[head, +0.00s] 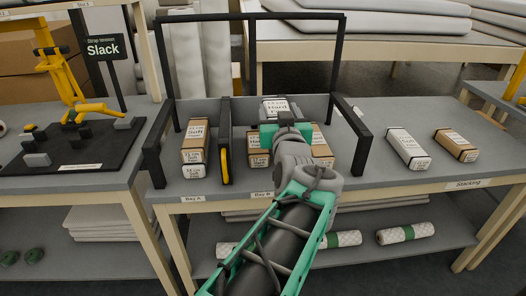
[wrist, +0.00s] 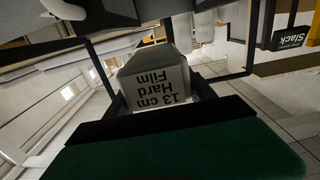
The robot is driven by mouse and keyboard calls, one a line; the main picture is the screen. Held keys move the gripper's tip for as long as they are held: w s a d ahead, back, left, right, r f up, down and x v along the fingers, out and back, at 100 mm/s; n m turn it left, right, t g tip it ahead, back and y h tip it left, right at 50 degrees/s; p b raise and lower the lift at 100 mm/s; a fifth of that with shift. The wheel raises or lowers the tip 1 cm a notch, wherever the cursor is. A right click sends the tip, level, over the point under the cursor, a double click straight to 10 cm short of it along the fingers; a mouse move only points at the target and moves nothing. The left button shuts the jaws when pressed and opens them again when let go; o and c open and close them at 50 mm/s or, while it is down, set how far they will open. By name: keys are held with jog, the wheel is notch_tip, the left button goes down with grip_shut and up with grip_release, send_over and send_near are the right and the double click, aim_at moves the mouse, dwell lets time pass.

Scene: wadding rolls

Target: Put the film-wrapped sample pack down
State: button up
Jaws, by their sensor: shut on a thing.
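My gripper (head: 284,124) is shut on a white film-wrapped pack (head: 274,104) above Bay B of the black-framed rack. In the wrist view the pack (wrist: 160,85) sits between my two dark fingers and its label reads "13 cm Hard Film", upside down. Brown-sided packs stand just below my gripper: one at its left (head: 258,151) and one at its right (head: 320,148), partly hidden by my arm. The grey surface directly under the held pack is hidden by my arm and gripper, so I cannot tell how far the pack is above it.
Bay A holds a brown-sided soft pack (head: 195,148), beside a black divider (head: 225,140). The black frame (head: 362,140) bounds the bays on the right. A white pack (head: 407,148) and a brown pack (head: 456,144) lie in the Stacking area, with bare table between them.

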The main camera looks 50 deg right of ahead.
jog(key=w+d+f, duration=0.2)
jog(key=w+f, duration=0.1)
jog(key=w+d+f+b, duration=0.1)
jog(key=w+d+f, duration=0.1)
jog(key=w+f, duration=0.1)
jog(key=w+d+f, duration=0.2)
jog(key=w+f, duration=0.1)
jog(key=w, duration=0.2)
jog(key=shift+w+d, duration=0.1)
jog(key=shift+d, duration=0.1)
jog(key=shift+w+d+f+b, duration=0.1)
jog(key=shift+w+f+b, duration=0.1)
jog(key=shift+f+b, duration=0.1)
notch_tip(320, 180, down, 3)
jog(key=shift+w+d+r+b, duration=0.1)
jog(key=shift+w+r+b, duration=0.05)
jog(key=shift+b, duration=0.2)
jog(key=shift+f, duration=0.25)
jog(key=shift+f, duration=0.1)
jog(key=shift+f+b, duration=0.3)
jog(key=shift+b, duration=0.2)
jog(key=shift+f+b, duration=0.25)
jog(key=shift+b, duration=0.1)
